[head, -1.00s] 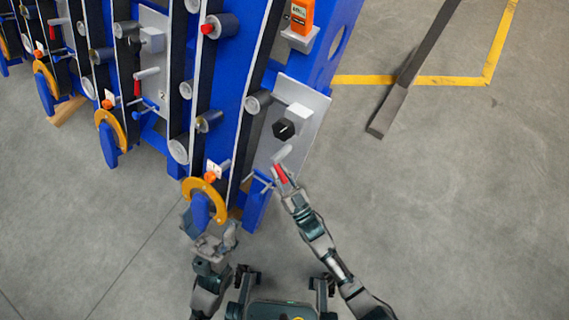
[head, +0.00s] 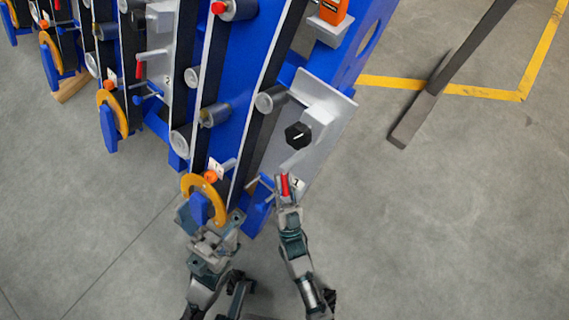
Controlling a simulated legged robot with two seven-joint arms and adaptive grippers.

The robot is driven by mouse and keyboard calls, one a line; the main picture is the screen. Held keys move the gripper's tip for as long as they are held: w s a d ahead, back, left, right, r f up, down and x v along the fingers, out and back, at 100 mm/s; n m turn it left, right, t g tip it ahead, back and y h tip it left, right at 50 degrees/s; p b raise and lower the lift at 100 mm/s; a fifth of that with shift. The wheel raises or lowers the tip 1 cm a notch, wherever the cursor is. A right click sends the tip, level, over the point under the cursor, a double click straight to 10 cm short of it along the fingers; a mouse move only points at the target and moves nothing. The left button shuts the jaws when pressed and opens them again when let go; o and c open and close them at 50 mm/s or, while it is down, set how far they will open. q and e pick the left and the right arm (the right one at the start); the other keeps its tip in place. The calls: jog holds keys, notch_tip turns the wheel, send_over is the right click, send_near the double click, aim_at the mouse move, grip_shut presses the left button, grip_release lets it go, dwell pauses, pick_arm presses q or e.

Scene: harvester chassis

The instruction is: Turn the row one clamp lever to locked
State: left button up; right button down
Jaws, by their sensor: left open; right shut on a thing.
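The row one clamp lever (head: 285,184) has a red grip and sits at the lower end of the light grey panel (head: 331,102), beside a white label marked 1 (head: 298,184). My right gripper (head: 284,191) is shut on the red grip, and its fingers hide part of it. A pale grey part of the lever mount shows just above. My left gripper (head: 210,232) is open, close below the orange ring (head: 205,183) at the front of row one. I cannot tell whether it touches the ring.
A black knob (head: 298,135) sits on the panel above the lever. Blue frame rows with rollers and similar levers (head: 139,69) extend to the upper left.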

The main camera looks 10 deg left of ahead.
jog(key=c, duration=1.2)
grip_release()
jog(key=shift+w+r, duration=0.3)
jog(key=shift+r, duration=0.1)
jog(key=shift+o, duration=0.5)
jog(key=shift+a+f, duration=0.1)
jog(key=shift+f, duration=0.05)
jog(key=v, duration=1.2)
jog(key=shift+f, duration=0.1)
